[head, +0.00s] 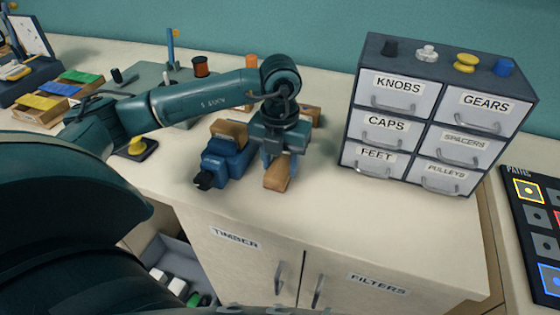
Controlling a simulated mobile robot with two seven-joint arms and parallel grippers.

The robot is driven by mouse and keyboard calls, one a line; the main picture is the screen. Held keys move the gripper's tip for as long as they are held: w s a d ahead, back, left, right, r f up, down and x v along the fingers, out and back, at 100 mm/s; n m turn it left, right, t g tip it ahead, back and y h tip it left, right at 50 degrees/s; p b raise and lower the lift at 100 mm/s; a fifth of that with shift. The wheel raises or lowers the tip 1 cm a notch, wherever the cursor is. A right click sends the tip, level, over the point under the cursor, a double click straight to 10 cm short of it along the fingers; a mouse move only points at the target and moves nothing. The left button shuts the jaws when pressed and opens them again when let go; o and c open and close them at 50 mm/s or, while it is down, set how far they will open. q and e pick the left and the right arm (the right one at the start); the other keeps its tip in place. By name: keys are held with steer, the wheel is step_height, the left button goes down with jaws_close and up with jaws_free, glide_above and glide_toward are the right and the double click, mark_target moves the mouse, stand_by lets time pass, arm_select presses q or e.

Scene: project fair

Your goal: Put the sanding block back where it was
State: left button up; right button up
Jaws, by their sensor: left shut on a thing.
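My right gripper is not in view.
The labelled drawer cabinet (394,122) stands to the right, with small knobs and parts on top. An open drawer (172,262) is below left. The front bench top (350,225) is clear.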

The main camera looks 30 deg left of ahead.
mark_target(280, 166)
arm_select(q)
steer(key=shift+f, duration=0.35)
steer(key=o, duration=1)
steer(key=shift+c, duration=0.2)
steer(key=shift+r, duration=0.1)
steer(key=shift+r, duration=0.25)
step_height(280, 166, up, 12)
steer(key=shift+f+b, duration=0.15)
steer(key=shift+b, duration=0.15)
